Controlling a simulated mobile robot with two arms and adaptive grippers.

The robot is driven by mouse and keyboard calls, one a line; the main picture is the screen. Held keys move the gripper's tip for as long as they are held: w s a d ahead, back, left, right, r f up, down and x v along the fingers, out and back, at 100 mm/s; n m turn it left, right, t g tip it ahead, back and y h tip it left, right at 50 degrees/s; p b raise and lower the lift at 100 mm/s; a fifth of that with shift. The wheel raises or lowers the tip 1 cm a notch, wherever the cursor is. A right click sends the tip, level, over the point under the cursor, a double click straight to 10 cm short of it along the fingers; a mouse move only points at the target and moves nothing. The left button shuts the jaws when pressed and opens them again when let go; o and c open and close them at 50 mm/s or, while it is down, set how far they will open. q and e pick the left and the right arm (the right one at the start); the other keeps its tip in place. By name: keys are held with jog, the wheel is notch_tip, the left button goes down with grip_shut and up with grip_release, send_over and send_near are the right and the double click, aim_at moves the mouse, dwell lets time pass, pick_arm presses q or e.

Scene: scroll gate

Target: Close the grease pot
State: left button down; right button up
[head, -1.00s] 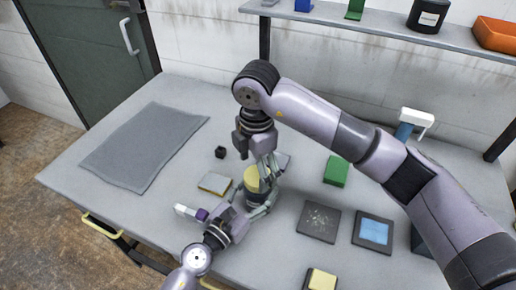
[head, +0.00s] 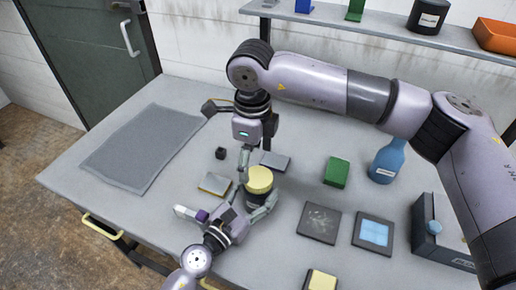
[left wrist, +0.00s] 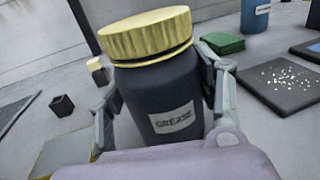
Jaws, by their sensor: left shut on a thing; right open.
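The grease pot (head: 256,199) is a dark jar with a label, standing on the table. Its ribbed yellow lid (head: 259,178) sits on top, and both show large in the left wrist view, the pot (left wrist: 165,95) and the lid (left wrist: 147,36). My left gripper (head: 256,196) is shut around the pot's body, one finger on each side. My right gripper (head: 255,154) is open and empty, pointing down just above and behind the lid, with one finger close to its left edge.
A small black cube (head: 220,153) is left of the pot. A grey mat (head: 143,147) covers the table's left part.

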aim_at(258, 176)
jog(key=n, duration=0.3)
jog(key=r+n, duration=0.1)
jog(key=n, duration=0.2)
jog(key=shift+w+d, duration=0.1)
jog(key=shift+d, duration=0.1)
jog(key=n, duration=0.4)
jog(key=r+n, duration=0.1)
jog(key=n, duration=0.2)
jog(key=shift+d, duration=0.3)
jog(key=shift+f, duration=4)
jog(key=shift+c, duration=0.2)
